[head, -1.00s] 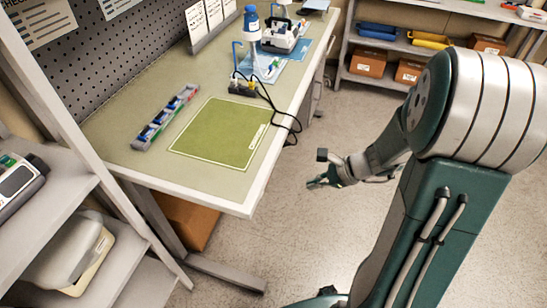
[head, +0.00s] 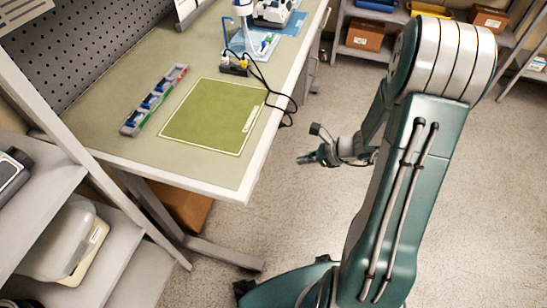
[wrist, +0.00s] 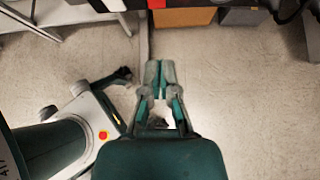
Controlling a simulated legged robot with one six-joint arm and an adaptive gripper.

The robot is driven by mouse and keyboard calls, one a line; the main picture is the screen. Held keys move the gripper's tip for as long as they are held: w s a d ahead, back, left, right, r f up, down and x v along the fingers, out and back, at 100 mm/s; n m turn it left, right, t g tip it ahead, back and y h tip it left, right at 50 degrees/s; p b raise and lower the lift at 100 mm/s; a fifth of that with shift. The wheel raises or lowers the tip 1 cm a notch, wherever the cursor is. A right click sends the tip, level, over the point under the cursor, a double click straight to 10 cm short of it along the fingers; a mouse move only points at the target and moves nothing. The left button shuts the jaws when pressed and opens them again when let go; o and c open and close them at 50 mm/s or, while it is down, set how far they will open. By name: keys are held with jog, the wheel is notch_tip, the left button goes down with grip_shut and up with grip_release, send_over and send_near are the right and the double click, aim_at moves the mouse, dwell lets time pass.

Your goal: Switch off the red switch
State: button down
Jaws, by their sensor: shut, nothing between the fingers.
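No red switch can be made out for certain. A small dark power block (head: 235,66) with a yellow plug and black cable lies on the workbench (head: 213,172); a switch on it is too small to tell. My gripper (head: 304,160) is out over the floor, to the right of the bench's front edge and apart from it. It is shut and empty, its fingertips together in the wrist view (wrist: 160,64).
A green mat (head: 213,117) and a grey tray of small coloured parts (head: 154,101) lie on the bench. The black cable (head: 291,108) hangs past the bench edge. Shelves stand at left and back, with an orange-brown box (head: 364,36). The floor around my gripper is clear.

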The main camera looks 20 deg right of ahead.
jog(key=w+a+f, duration=0.3)
jog(key=w+a, duration=0.2)
jog(key=a, duration=0.2)
jog(key=shift+a, duration=0.3)
jog(key=shift+f, duration=0.1)
jog(key=shift+w+a, duration=0.15)
jog(key=shift+a, duration=0.1)
jog(key=shift+r, duration=0.2)
jog(key=shift+r, duration=0.75)
jog(key=shift+w, duration=0.1)
